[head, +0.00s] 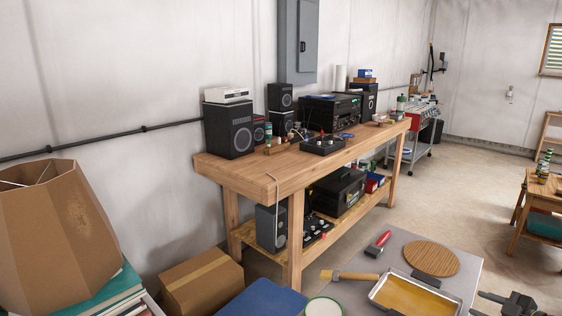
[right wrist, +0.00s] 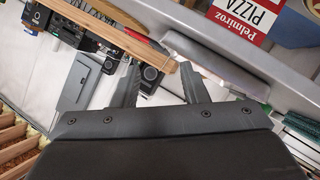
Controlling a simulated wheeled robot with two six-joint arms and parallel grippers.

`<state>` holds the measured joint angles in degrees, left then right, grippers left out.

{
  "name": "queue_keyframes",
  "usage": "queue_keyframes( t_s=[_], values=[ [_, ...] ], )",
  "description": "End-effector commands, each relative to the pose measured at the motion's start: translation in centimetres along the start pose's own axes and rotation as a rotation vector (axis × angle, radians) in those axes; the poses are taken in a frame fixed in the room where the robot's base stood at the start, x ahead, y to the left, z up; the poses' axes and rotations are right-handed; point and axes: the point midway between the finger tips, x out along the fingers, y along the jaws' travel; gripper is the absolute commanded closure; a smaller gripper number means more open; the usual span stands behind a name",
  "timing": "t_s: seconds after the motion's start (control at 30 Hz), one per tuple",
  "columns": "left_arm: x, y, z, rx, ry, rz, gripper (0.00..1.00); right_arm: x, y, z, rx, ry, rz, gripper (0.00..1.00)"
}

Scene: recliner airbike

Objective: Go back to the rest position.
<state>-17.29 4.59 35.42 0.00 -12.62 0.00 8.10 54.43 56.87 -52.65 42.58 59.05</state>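My right gripper (head: 492,303) shows at the bottom right corner of the head view, beside the right edge of the grey table (head: 350,236). In the right wrist view its two fingers (right wrist: 160,76) stand apart with nothing held between them. My left gripper is not in the head view.
The grey table holds a tray (head: 418,294), a brush (head: 350,276), a red-handled tool (head: 378,244) and a round wooden board (head: 432,258). A wooden workbench (head: 240,174) with electronics stands along the wall. A cardboard box (head: 200,283) is at the lower left.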

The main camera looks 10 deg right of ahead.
Motion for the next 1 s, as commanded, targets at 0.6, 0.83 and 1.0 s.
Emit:
queue_keyframes(
  t_s=[0.6,0.83,1.0],
  values=[
    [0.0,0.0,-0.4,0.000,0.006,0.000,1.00,-32.7,-5.5,31.2,-0.008,-1.149,0.443,0.60],
    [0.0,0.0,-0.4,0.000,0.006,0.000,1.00,-38.3,-14.8,34.9,0.093,-1.373,0.355,0.60],
    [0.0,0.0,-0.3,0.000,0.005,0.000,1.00,-34.5,-25.8,35.6,0.236,-1.346,0.278,0.60]
  ],
)
